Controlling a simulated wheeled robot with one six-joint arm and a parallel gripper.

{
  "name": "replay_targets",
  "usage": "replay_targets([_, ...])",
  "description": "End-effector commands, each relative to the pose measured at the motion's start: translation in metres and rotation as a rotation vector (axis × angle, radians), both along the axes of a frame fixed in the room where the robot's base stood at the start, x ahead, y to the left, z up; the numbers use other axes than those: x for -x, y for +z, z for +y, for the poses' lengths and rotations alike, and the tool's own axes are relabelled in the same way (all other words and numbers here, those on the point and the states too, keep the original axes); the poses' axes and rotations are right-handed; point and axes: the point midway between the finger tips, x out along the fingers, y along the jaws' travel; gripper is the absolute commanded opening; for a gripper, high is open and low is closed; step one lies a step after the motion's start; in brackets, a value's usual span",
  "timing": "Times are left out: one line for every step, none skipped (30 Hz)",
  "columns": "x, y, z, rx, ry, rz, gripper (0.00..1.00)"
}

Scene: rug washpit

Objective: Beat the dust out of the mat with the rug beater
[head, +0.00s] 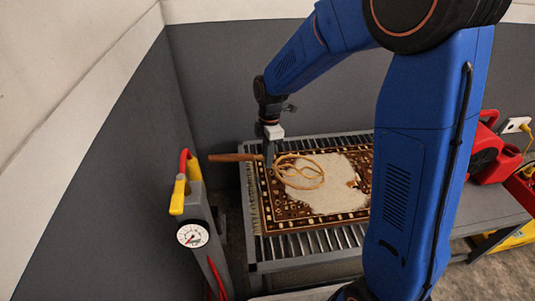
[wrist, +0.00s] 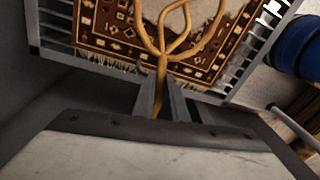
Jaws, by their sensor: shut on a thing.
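The rug beater has a looped tan cane head (head: 300,171) and a brown wooden handle (head: 232,157). My gripper (head: 270,150) is shut on the beater between handle and head. In the wrist view my gripper (wrist: 168,108) has its two fingers on the beater's stem, with the loops (wrist: 178,22) reaching out ahead. The mat (head: 290,216) is brown and patterned with a fringe, and a large pale dusty patch (head: 325,195) covers its middle. It lies flat on a slatted metal rack. The beater head is over the mat; I cannot tell whether it touches.
The grey rack (head: 310,250) has open slats around the mat. A pressure washer or pump with a gauge (head: 192,235) and yellow-red handle stands at left, near the wall. A red machine (head: 490,155) sits on a grey bench at right, by a wall socket (head: 515,125).

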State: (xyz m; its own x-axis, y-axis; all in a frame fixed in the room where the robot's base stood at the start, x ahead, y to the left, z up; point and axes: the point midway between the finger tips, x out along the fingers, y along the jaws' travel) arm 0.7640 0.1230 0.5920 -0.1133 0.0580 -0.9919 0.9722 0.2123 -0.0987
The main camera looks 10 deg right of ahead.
Motion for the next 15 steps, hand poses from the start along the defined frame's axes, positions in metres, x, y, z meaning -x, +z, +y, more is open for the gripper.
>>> replay_targets([0.0001, -0.0014, -0.0001, 0.000, 0.000, 0.000, 0.00])
replay_targets([0.0001, -0.0019, -0.0001, 0.000, 0.000, 0.000, 0.00])
replay_targets([0.0000, -0.0024, 0.0000, 0.000, 0.000, 0.000, 0.00])
replay_targets([0.0001, -0.0027, -0.0001, 0.000, 0.000, 0.000, 0.00])
replay_targets([0.0001, -0.0028, -0.0001, 0.000, 0.000, 0.000, 0.00])
replay_targets([0.0000, -0.0029, -0.0001, 0.000, 0.000, -0.001, 0.00])
replay_targets([0.0000, -0.0029, -0.0001, 0.000, 0.000, -0.001, 0.00])
replay_targets([0.0000, -0.0028, -0.0001, 0.000, 0.000, -0.001, 0.00])
replay_targets([0.0000, -0.0028, -0.0001, 0.000, 0.000, -0.001, 0.00])
replay_targets([0.0000, -0.0027, -0.0001, 0.000, 0.000, -0.001, 0.00])
replay_targets([0.0000, -0.0027, -0.0001, 0.000, 0.000, -0.001, 0.00])
replay_targets([0.0000, -0.0029, -0.0001, 0.000, 0.000, -0.001, 0.00])
replay_targets([0.0000, -0.0037, 0.0000, 0.000, 0.000, 0.000, 0.00])
replay_targets([0.0000, -0.0053, -0.0001, 0.000, 0.000, 0.000, 0.00])
replay_targets([0.0001, -0.0090, -0.0001, 0.000, 0.000, 0.000, 0.00])
